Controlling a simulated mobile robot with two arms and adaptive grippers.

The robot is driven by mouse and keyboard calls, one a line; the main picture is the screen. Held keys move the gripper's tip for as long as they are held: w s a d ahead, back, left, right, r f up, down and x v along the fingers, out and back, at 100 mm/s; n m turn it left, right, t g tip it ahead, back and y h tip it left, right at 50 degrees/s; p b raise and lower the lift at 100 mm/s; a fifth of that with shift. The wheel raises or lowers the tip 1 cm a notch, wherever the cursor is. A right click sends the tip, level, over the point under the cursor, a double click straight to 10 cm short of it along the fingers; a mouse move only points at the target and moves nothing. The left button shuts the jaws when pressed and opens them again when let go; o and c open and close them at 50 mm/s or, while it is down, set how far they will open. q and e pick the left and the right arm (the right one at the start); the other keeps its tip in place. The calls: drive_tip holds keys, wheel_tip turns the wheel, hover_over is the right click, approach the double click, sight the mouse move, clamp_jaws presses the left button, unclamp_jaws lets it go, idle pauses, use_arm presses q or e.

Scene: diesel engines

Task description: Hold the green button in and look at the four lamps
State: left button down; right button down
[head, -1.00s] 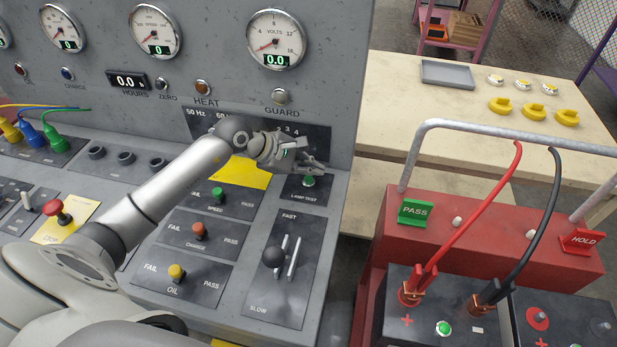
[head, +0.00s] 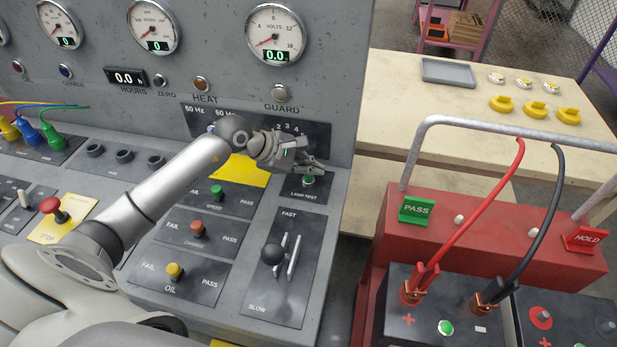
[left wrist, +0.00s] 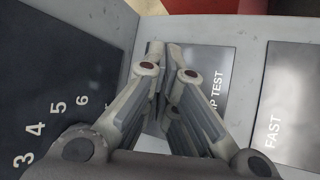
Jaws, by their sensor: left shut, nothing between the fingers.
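The green button (head: 309,180) sits on a dark plate marked LAMP TEST on the grey console. My left gripper (head: 322,168) is shut and empty, with its fingertips right at or just above the button; contact is not clear. In the left wrist view the shut fingers (left wrist: 165,50) hide the button. The four lamps on the upright panel are a red one (head: 18,66), a blue one (head: 66,71), an amber one (head: 202,83) above HEAT and a pale one (head: 280,92) above GUARD. All look dull. My right gripper is out of view.
A numbered dark panel (head: 318,134) stands behind the gripper. A lever (head: 272,254) marked FAST and SLOW is in front of the button. A red battery cart (head: 440,236) and a beige table (head: 415,95) are to the right.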

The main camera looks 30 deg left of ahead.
use_arm(q)
drive_tip(key=shift+f+b, duration=0.65)
drive_tip(key=shift+b, duration=0.05)
idle(0.9)
wheel_tip(320, 180, up, 2)
drive_tip(key=shift+r+p, duration=0.15)
drive_tip(key=shift+p, duration=1.05)
